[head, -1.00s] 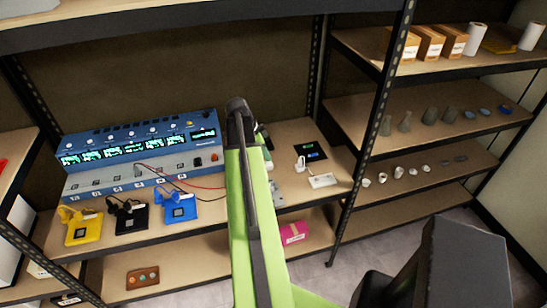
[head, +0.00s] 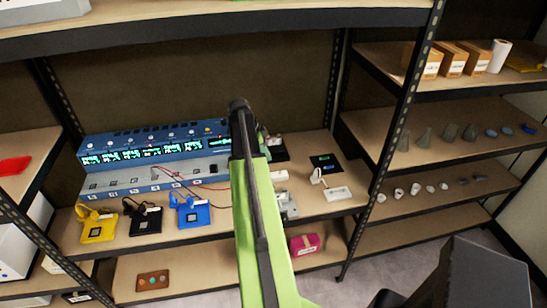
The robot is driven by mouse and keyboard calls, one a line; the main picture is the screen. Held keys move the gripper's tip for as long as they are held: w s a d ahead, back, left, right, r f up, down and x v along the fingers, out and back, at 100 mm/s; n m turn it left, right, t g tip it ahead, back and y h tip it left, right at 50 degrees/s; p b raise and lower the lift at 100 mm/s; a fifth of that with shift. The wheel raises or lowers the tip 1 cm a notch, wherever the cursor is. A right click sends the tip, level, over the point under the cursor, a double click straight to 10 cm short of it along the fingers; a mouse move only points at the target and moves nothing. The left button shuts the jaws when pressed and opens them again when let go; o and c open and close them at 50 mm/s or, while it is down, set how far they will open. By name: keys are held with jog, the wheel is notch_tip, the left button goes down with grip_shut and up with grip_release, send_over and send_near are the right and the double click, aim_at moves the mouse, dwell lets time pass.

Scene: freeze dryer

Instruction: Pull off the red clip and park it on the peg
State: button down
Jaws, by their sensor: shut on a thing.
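My green arm (head: 262,230) with its dark upper joint rises through the middle of the head view. My gripper is not in view; the arm hides what lies directly behind it. I cannot make out a red clip or a peg. A blue instrument (head: 150,137) with several lit screens stands on the bench shelf left of my arm. A thin red lead (head: 205,187) runs from its front to the right, toward the area behind my arm, and its end is hidden.
Yellow (head: 98,230), black (head: 145,222) and blue (head: 194,215) plates line the bench front. A white tray (head: 338,193) and a black pad (head: 325,163) lie right of my arm. A pink box (head: 304,244) sits below. A dark shelf post (head: 395,125) stands at right.

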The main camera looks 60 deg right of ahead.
jog(key=w, duration=0.2)
jog(key=shift+w+d, duration=0.35)
jog(key=shift+w, duration=0.05)
jog(key=shift+f+b, duration=1.75)
jog(key=shift+f, duration=0.1)
jog(key=shift+f+b, duration=2.9)
jog(key=shift+b, duration=0.1)
jog(key=shift+f+b, duration=1.25)
jog(key=c, duration=1.3)
grip_release()
